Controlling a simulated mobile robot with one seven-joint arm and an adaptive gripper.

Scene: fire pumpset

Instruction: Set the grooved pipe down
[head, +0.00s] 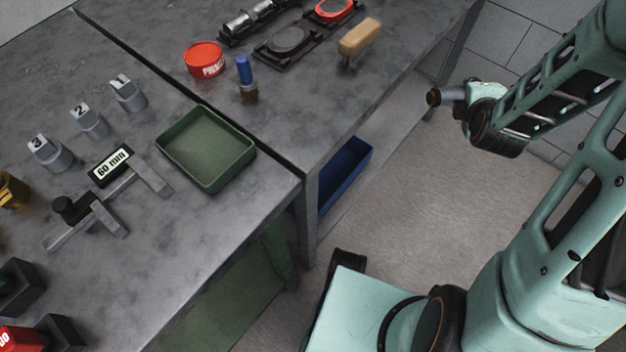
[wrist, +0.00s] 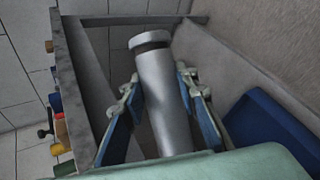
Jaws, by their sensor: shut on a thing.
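The grooved pipe (wrist: 162,100) is a plain grey metal tube with a dark groove near its far end, in the wrist view. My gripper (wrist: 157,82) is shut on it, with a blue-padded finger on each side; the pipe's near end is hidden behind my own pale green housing. In the head view my gripper (head: 478,94) is at the upper right, over the floor and clear of the bench. The pipe (head: 452,94) sticks out to the left there, its dark end facing the bench.
The grey bench (head: 350,105) bears a red tin (head: 204,60), a blue-topped cylinder (head: 245,75) and a tan block (head: 359,38). A green tray (head: 207,150) and numbered grey pieces (head: 90,120) stand on the nearer bench. A blue bin (head: 345,172) is underneath. Bare surface lies between them.

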